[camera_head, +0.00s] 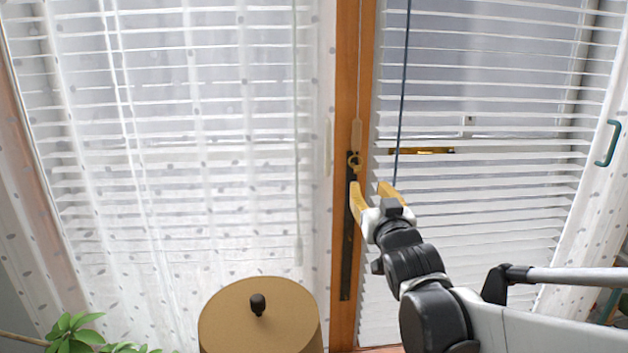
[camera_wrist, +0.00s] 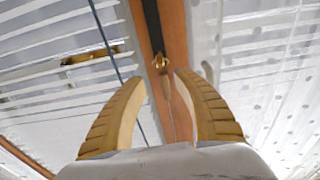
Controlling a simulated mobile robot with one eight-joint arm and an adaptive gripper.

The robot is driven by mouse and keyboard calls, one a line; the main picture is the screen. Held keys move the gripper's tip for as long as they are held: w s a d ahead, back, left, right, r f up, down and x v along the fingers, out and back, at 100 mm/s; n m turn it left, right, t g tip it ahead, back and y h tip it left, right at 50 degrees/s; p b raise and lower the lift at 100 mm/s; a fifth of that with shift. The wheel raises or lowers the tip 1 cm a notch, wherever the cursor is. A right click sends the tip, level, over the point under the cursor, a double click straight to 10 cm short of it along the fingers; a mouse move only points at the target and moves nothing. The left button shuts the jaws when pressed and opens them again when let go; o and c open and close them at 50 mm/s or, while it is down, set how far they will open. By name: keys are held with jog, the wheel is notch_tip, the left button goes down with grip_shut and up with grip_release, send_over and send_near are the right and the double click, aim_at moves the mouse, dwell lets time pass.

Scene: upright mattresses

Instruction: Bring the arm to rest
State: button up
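My gripper (camera_head: 371,190) is raised in front of the window's wooden middle post in the head view. In the wrist view the two tan ribbed fingers of my gripper (camera_wrist: 160,105) stand apart with nothing between them. Beyond them the wooden post (camera_wrist: 172,30) shows, with a small brass fitting (camera_wrist: 160,62) on it. My dark jointed arm reaches in from the lower right of the head view. How near the fingertips are to the post is hard to tell.
A round tan lidded container (camera_head: 262,318) with a dark knob stands at the bottom. A green plant (camera_head: 75,332) is at lower left. White blinds (camera_head: 480,190) and a dotted sheer curtain (camera_head: 170,170) cover the window. A dark cord (camera_head: 403,80) hangs near my gripper.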

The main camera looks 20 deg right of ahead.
jog(key=shift+s+a, duration=0.1)
jog(key=shift+s, duration=0.3)
jog(key=shift+f, duration=0.1)
jog(key=s+a+f+g+y+b, duration=0.1)
jog(key=s+a+f+g+b, duration=0.2)
jog(key=f, duration=0.9)
jog(key=s+a+f+n+g+y+b, duration=0.1)
jog(key=s+a+f+g+b, duration=0.3)
jog(key=s+f+b, duration=0.5)
jog(key=s+a+f+n+g+y+b, duration=0.1)
jog(key=s+a+f+g+b, duration=0.3)
jog(key=s+f, duration=0.7)
notch_tip(320, 180, down, 6)
jog(key=shift+a+y+b, duration=0.3)
jog(key=shift+a+b, duration=0.15)
jog(key=shift+b, duration=0.8)
